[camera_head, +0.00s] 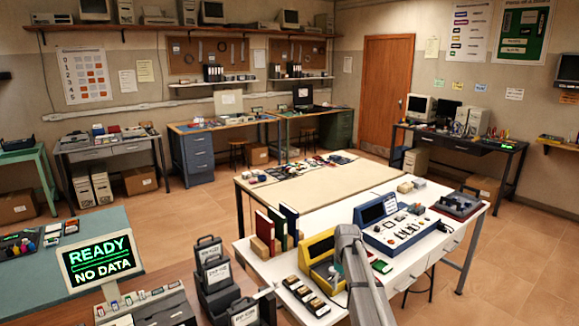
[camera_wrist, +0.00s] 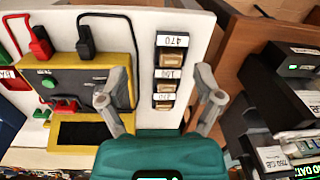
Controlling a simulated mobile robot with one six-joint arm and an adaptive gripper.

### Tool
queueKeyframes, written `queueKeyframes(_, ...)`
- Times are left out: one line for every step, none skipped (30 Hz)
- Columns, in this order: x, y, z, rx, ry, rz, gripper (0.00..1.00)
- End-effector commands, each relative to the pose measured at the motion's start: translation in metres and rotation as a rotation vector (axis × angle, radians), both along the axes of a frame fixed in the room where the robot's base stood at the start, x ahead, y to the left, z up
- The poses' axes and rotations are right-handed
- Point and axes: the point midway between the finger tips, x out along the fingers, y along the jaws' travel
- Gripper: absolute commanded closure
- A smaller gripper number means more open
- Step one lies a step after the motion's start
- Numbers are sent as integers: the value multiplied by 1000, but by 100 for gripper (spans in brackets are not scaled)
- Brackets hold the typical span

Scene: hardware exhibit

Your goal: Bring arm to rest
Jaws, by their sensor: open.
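My gripper (camera_wrist: 160,85) shows in the wrist view with its two grey fingers spread wide apart. Nothing is seen held between them. My grey arm (camera_head: 362,275) reaches in at the bottom of the head view, in front of the white table (camera_head: 415,270).
The yellow device (camera_head: 318,250) and blue console (camera_head: 393,225) stand close to my arm. Dark labelled cases (camera_head: 215,275) stand to the left, also at right in the wrist view (camera_wrist: 285,100). A READY monitor (camera_head: 100,255) is at far left. The beige tabletop (camera_head: 320,190) beyond is largely clear.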

Motion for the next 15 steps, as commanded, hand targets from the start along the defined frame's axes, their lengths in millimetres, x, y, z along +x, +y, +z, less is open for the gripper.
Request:
queueKeyframes(-11, 0, -3, -1, 0, -17, 16)
queueKeyframes(-15, 1, -4, -3, 0, -28, 16)
queueKeyframes(-20, 1, -5, -4, -1, -42, 16)
queueKeyframes(-27, 1, -7, -5, -1, -58, 16)
queueKeyframes(-32, 1, -8, -7, -1, -72, 16)
queueKeyframes(-39, 2, -9, -8, -2, -93, 16)
queueKeyframes(-46, 2, -11, -10, -2, -108, 16)
queueKeyframes(-53, 2, -12, -11, -2, -127, 16)
queueKeyframes(-61, 2, -14, -13, -4, -152, 16)
queueKeyframes(-69, 3, -16, -14, -4, -171, 16)
queueKeyframes(-78, 3, -18, -17, -4, -194, 16)
queueKeyframes(-89, 3, -20, -19, -5, -225, 16)
queueKeyframes(-102, 4, -23, -21, -6, -255, 16)
queueKeyframes(-112, 4, -25, -23, -7, -284, 16)
queueKeyframes(-129, 4, -29, -26, -9, -327, 16)
